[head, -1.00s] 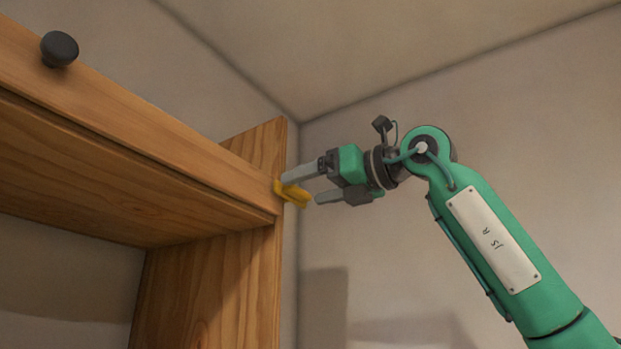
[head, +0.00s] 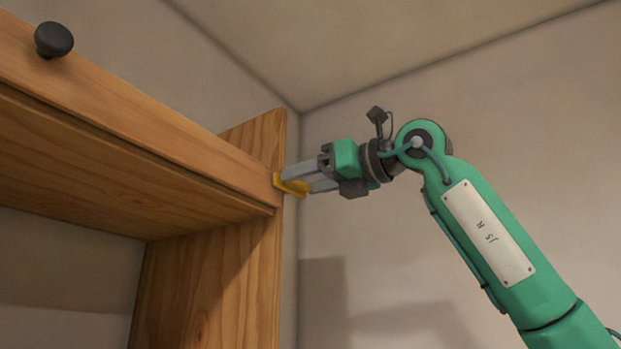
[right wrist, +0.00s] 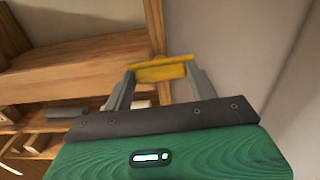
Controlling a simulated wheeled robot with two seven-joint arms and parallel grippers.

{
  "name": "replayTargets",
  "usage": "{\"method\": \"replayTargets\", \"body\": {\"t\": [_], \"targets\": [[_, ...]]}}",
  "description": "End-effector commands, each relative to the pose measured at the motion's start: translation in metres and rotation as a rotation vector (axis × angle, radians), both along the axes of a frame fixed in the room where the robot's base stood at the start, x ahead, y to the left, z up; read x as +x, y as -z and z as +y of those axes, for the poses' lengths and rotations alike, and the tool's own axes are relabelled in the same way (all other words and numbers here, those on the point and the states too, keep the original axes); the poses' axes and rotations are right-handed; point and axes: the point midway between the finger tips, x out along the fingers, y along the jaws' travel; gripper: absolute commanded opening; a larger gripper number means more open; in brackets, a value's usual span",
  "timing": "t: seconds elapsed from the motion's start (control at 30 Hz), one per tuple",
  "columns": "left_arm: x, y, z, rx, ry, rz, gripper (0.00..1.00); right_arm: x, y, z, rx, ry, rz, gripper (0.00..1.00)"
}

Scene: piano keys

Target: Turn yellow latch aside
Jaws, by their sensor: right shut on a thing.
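The yellow latch (head: 291,185) sits at the right end of the wooden cabinet's front board, beside the upright side panel. It also shows in the right wrist view (right wrist: 160,70), lying across between the two fingers. My right gripper (head: 306,182) reaches it from the right and is shut on it, with the fingertips at the latch. In the right wrist view the gripper (right wrist: 160,80) has one grey finger at each side of the latch. My left gripper is not in view.
The wooden cabinet (head: 120,115) fills the left side, with a dark round knob (head: 54,40) on its front board. In the right wrist view, shelves (right wrist: 40,120) with small items show at lower left. Bare walls (head: 540,120) leave free room at right.

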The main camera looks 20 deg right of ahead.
Motion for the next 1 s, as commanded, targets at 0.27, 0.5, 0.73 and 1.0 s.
{"method": "replayTargets", "body": {"t": [0.27,0.5,0.73,1.0], "targets": [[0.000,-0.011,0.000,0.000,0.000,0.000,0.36,0.000,-0.002,0.001,-0.144,-0.001,-0.112,0.35],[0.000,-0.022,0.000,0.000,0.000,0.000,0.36,0.000,-0.002,0.000,-0.320,0.001,-0.251,0.35],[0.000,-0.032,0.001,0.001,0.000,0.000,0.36,-0.001,-0.002,0.001,-0.495,0.000,-0.387,0.35],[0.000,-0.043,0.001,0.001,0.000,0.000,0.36,-0.001,-0.002,0.001,-0.696,0.001,-0.544,0.35]]}}
